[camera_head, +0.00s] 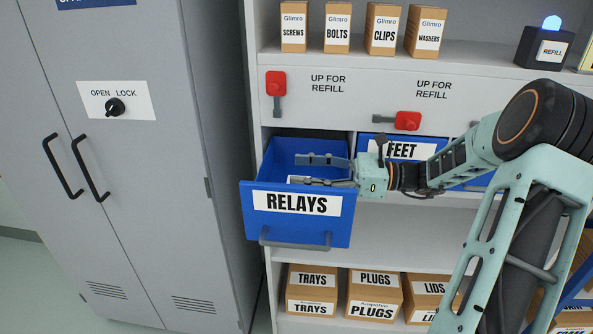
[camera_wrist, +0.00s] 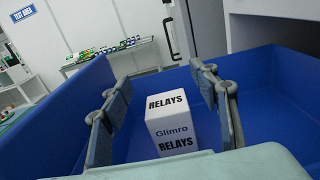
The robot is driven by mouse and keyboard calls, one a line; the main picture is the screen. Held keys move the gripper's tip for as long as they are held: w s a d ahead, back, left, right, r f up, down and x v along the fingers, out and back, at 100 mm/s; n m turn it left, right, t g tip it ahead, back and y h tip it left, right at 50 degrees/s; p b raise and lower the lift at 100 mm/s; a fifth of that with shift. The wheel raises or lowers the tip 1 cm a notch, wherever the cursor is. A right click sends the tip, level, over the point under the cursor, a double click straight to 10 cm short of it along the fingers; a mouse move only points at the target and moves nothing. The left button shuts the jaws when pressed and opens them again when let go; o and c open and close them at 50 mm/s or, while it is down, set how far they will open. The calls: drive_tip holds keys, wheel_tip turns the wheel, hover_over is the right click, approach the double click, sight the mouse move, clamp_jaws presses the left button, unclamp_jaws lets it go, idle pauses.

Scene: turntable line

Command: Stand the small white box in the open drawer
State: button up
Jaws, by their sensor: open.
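The small white box (camera_wrist: 170,128), marked RELAYS and Glimro, stands upright inside the blue open drawer (camera_head: 297,233) in the wrist view. In the head view only a sliver of the box (camera_head: 297,179) shows behind the drawer front, partly hidden by my gripper. My gripper (camera_head: 303,170) reaches into the drawer from the right, fingers spread. In the wrist view my gripper's fingers (camera_wrist: 160,80) are on either side of the box, with a visible gap on both sides. The drawer's blue floor (camera_wrist: 255,120) shows to the right of the box.
A FEET drawer (camera_head: 405,150) is beside the open one, partly behind my arm. A red lever (camera_head: 276,84) hangs above the open drawer; another (camera_head: 407,121) lies sideways. A grey cabinet (camera_head: 160,200) stands close on the left. Cardboard boxes (camera_head: 374,294) fill the lower shelf.

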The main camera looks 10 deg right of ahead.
drive_tip(key=v, duration=1)
drive_tip(key=shift+d+r, duration=0.2)
drive_tip(key=shift+r, duration=0.2)
